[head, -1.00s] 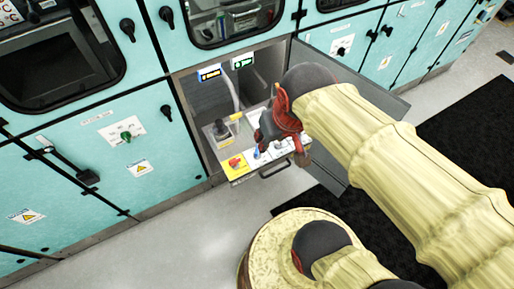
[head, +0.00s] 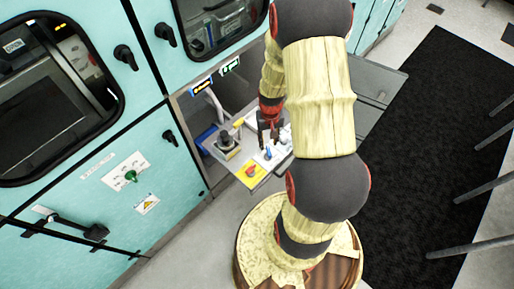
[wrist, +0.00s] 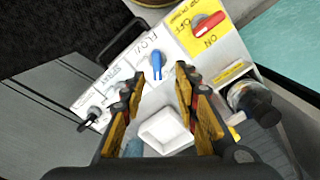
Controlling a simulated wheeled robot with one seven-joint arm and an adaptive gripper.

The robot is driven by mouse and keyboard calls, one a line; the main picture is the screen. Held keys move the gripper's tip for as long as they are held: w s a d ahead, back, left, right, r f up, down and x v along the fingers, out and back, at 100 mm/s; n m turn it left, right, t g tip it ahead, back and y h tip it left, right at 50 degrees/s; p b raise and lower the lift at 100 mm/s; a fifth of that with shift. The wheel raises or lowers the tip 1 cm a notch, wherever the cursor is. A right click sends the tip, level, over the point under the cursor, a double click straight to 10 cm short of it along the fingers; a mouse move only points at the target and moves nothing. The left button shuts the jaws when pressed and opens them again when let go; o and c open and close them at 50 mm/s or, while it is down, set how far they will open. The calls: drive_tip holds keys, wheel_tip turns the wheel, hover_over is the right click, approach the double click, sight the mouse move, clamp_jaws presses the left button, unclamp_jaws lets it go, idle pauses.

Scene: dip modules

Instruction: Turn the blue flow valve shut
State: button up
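The blue flow valve (wrist: 156,63) is a small blue lever knob on a white panel marked "FLOW" in the wrist view. It also shows in the head view (head: 268,154), just in front of my gripper (head: 269,128). In the wrist view my gripper (wrist: 158,84) is open, its two yellow-and-black fingers apart and empty. The knob appears ahead of the fingertips, lined up with the gap between them. I see no contact.
A red ON/OFF switch (wrist: 208,26) on a yellow plate sits beside the valve. A black knob (wrist: 94,113) lies on the other side. A black-capped fitting (wrist: 253,99) and a white square tray (wrist: 166,131) are close to the fingers.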

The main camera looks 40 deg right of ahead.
sight(269, 150)
drive_tip(key=shift+s+d, duration=0.15)
drive_tip(key=shift+d, duration=0.05)
drive_tip(key=shift+d+f, duration=0.15)
drive_tip(key=shift+f, duration=0.2)
wheel_tip(269, 150, down, 7)
drive_tip(key=shift+b, duration=0.95)
drive_tip(key=shift+c, duration=1.1)
clamp_jaws()
